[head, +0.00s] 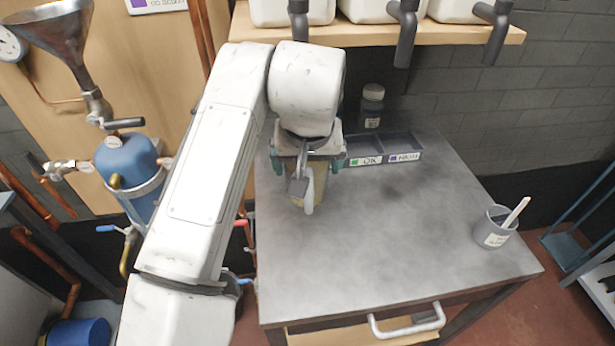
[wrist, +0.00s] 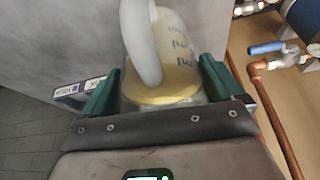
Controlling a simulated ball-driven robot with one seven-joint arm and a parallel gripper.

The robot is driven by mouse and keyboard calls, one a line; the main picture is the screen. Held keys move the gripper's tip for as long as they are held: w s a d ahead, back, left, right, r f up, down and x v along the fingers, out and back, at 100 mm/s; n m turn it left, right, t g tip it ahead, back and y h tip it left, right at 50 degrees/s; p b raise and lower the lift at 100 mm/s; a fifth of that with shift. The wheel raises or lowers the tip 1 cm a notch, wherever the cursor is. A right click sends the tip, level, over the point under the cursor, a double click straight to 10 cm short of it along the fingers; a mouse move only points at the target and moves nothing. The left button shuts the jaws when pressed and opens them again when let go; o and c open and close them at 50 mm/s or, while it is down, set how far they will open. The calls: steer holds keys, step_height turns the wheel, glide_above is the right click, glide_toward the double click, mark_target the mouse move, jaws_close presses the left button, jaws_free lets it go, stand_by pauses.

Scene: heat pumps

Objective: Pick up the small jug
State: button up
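The small jug (head: 318,205) is a pale see-through vessel with yellowish contents, dark markings and a thick white handle. It is at the left part of the metal table, right under my gripper (head: 306,168), which hides its upper part. In the wrist view the jug (wrist: 176,50) lies between the two green fingers of my gripper (wrist: 158,85), with its handle (wrist: 141,40) toward the left finger. The fingers are spread wide on either side of the jug and look open. Any contact with its sides is not clear.
Labelled dark bins (head: 385,150) and a dark bottle (head: 371,105) stand behind the gripper. A grey cup with a pale stick (head: 495,228) is at the table's right. A shelf (head: 400,34) with spouted containers overhangs the back. The table's middle is clear.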

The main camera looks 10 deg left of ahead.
steer(key=c, duration=0.9)
steer(key=shift+c, duration=0.4)
steer(key=shift+r, duration=0.2)
